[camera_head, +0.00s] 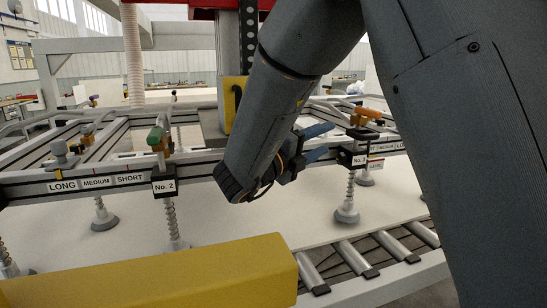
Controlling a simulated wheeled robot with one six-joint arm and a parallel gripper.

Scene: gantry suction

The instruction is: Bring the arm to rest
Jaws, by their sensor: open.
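My gripper (318,142) is at the end of my dark grey arm, near the middle of the head view, partly hidden behind the wrist. Its two blue fingers are spread apart and point right, with nothing seen between them. It is beside the suction frame's front bar (218,164), near the black plate at the right with the orange-handled valve (364,134). I cannot tell whether it touches the frame.
Suction cups (346,214) hang from the frame over a pale board (240,222). A yellow beam (160,275) crosses the front left. Rollers (352,257) lie at the lower right.

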